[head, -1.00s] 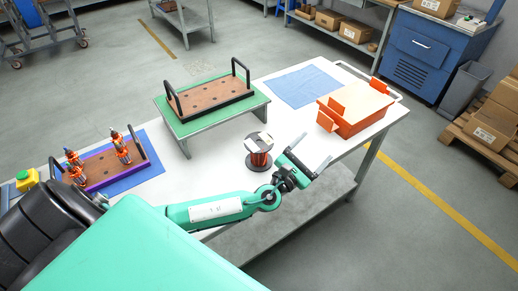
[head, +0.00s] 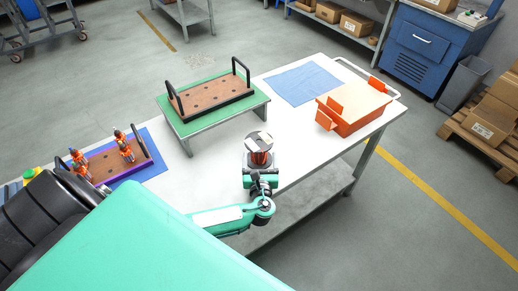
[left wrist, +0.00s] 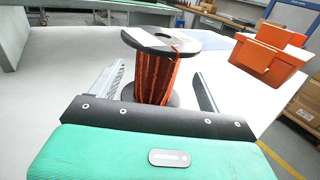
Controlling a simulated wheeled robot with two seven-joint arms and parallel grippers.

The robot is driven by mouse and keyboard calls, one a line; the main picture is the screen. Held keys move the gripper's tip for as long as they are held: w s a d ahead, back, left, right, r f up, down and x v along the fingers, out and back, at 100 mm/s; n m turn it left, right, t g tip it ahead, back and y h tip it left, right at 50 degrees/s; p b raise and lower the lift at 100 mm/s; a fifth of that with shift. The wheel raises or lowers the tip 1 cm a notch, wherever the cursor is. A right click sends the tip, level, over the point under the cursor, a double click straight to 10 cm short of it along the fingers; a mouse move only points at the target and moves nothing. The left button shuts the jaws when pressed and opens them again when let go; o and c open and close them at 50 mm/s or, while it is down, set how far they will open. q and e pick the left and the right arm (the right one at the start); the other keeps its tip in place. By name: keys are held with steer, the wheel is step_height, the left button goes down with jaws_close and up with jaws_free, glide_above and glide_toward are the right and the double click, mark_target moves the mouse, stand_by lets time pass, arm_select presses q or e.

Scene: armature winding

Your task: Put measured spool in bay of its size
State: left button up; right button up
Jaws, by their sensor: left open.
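A spool (head: 260,146) of orange-red wire with dark flanges stands upright on the white table. My left gripper (head: 259,165) is at its near side. In the left wrist view, the spool (left wrist: 154,75) stands between the two open fingers of the gripper (left wrist: 157,88), with a gap on each side. An orange box (head: 350,121) with a pale top and orange flaps stands at the table's right end; its orange parts (left wrist: 268,58) show at the right of the left wrist view. I cannot tell any bays in it. My right gripper is not in view.
A green stand (head: 190,127) carries a brown board (head: 212,94) with black handles. A purple-edged tray (head: 113,168) with several wound parts sits on a blue mat at the left. A blue cloth (head: 303,85) lies at the back. The table (head: 305,138) is clear between spool and box.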

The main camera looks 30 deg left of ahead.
mark_target(259, 143)
arm_select(q)
steer(key=shift+x, duration=0.9)
steer(key=p+x, duration=0.2)
steer(key=x, duration=0.2)
steer(key=shift+w+a+r, duration=0.15)
steer(key=shift+w+a, duration=0.05)
steer(key=shift+a, duration=0.15)
steer(key=shift+w+a, duration=0.15)
steer(key=shift+w, duration=0.1)
steer(key=c, duration=1.5)
jaws_close()
steer(key=shift+r, duration=0.15)
